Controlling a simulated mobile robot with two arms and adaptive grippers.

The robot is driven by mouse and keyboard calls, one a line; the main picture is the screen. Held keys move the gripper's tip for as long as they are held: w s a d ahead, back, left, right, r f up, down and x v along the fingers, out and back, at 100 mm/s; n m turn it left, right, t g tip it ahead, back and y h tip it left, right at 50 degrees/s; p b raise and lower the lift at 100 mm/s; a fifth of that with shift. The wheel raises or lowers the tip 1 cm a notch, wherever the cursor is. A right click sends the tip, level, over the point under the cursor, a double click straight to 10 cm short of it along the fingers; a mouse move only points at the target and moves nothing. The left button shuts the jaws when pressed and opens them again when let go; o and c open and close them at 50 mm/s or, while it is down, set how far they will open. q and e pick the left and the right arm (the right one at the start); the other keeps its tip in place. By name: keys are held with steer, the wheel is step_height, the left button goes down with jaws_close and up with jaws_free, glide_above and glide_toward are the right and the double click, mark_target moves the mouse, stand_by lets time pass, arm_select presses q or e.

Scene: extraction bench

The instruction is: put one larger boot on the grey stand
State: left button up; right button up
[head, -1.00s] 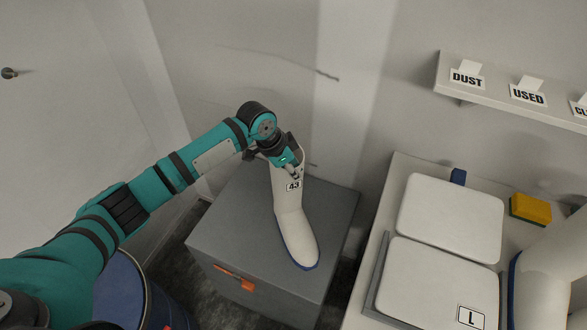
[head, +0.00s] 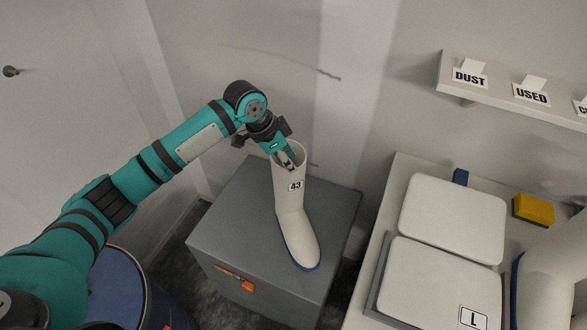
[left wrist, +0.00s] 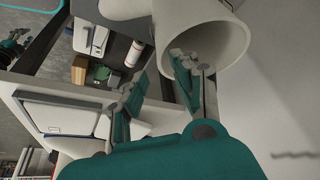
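A white boot with a blue sole (head: 293,205) and a "43" label stands upright on top of the grey stand (head: 232,215). Its toe points toward the front right. My left gripper (head: 287,158) is at the boot's top rim, pointing down. In the left wrist view, my left gripper (left wrist: 158,92) has its fingers spread apart. One finger overlaps the mouth of the boot (left wrist: 238,42); whether it touches the rim I cannot tell. Another white boot (head: 548,285) is partly in view at the right edge.
A bench on the right holds two white lidded boxes (head: 452,215), the front one labelled "L" (head: 473,319), and a yellow sponge (head: 533,209). A shelf (head: 510,95) with labels is above. A blue barrel (head: 118,285) stands left of the stand, which has an orange handle (head: 236,278).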

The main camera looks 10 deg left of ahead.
arm_select(q)
steer(key=v, duration=0.6)
steer(key=shift+r+b, duration=0.3)
steer(key=shift+s+a, duration=0.1)
steer(key=shift+s, duration=0.05)
